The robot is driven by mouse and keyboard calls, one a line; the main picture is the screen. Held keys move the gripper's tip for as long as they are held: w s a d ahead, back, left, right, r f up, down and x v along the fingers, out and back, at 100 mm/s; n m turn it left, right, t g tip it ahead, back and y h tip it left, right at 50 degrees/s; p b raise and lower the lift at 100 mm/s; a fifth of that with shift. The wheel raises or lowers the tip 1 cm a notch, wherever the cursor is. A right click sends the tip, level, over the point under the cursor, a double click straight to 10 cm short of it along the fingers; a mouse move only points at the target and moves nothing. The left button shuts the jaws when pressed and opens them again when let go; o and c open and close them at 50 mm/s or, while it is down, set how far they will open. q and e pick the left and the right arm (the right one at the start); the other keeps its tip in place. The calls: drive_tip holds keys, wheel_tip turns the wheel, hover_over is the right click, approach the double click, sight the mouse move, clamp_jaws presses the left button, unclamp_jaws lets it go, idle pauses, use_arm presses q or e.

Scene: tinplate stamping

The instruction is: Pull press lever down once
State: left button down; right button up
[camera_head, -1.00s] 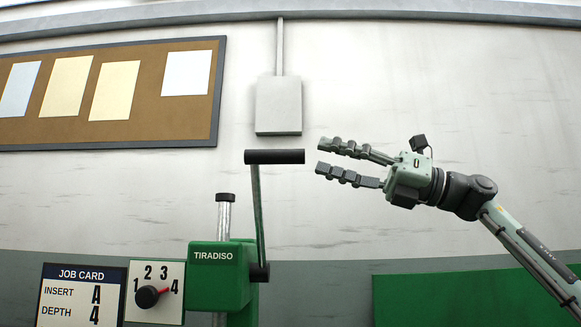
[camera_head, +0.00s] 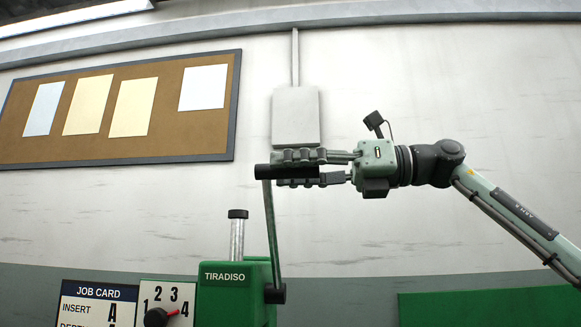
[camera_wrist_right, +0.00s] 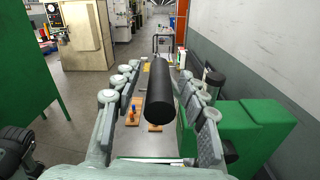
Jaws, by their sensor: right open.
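The press lever rises from the right side of the green TIRADISO press (camera_head: 226,300), with its arm (camera_head: 271,228) nearly upright. Its black cylindrical handle (camera_head: 264,171) lies level at the top. My right gripper (camera_head: 298,168) is around the handle, one finger above and one below in the head view. In the right wrist view the black handle (camera_wrist_right: 160,92) lies between the two open fingers, with gaps visible at both sides. My left gripper is in neither view.
A job card (camera_head: 92,305) and a dial numbered 1 to 4 (camera_head: 165,308) stand left of the press. A grey wall box (camera_head: 295,115) is behind my gripper. The wrist view shows a workbench (camera_wrist_right: 140,143) below with small items on it.

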drive_tip(key=shift+a, duration=0.1)
clamp_jaws()
idle(0.3)
drive_tip(key=shift+f, duration=0.2)
